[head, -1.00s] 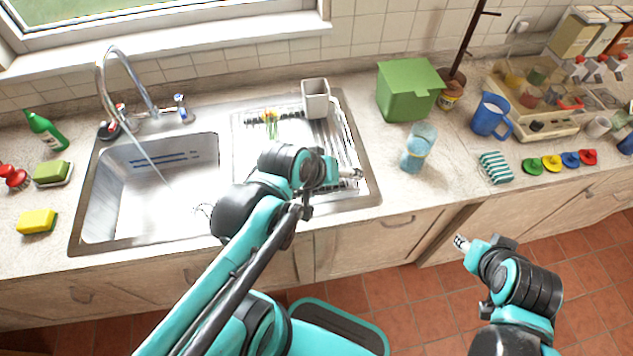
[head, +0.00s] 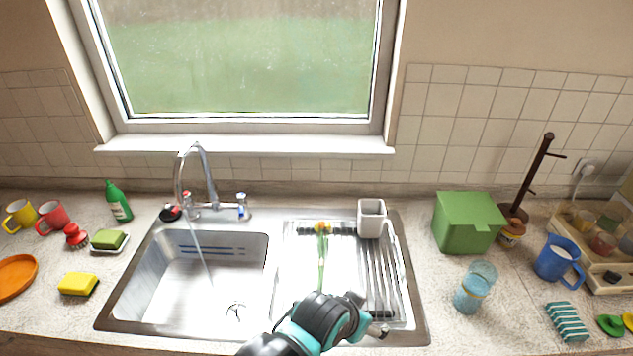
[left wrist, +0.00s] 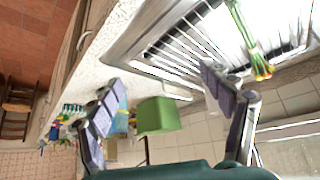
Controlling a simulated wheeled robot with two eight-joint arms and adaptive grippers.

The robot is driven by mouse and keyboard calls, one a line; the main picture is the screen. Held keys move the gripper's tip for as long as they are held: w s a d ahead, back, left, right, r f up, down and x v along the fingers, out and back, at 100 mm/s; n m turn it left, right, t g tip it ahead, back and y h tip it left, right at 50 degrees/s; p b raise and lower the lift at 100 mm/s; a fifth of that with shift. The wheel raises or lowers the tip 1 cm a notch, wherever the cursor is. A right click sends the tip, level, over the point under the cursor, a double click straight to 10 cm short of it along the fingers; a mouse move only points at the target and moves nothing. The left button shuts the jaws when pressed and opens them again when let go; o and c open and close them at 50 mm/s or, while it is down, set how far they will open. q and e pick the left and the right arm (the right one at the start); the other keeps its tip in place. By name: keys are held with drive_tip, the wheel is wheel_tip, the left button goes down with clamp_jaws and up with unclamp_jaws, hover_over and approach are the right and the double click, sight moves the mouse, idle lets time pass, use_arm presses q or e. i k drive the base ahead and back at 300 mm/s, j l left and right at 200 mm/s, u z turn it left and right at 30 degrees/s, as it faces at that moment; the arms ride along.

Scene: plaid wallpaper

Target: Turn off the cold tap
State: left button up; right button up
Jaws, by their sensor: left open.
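The cold tap (head: 242,203) is the blue-marked handle at the right of the mixer base. The red-marked hot tap (head: 186,198) is at the left. The curved chrome spout (head: 207,172) rises between them, and a stream of water (head: 202,262) falls from it into the sink basin (head: 150,285). My left gripper (head: 368,315) is over the front of the drainer, well right of and nearer than the cold tap. In the left wrist view its two fingers (left wrist: 160,85) are spread with nothing between them. The taps are not visible in that view. My right gripper is out of view.
A grey cup (head: 371,218) and flowers (head: 322,245) are on the drainer (head: 388,270). A green box (head: 466,222) and a blue glass (head: 474,287) stand to the right. A black and red item (head: 170,212) sits beside the hot tap. The window sill (head: 245,145) is behind the spout.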

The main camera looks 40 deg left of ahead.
sight(240, 196)
drive_tip(key=u, duration=1.85)
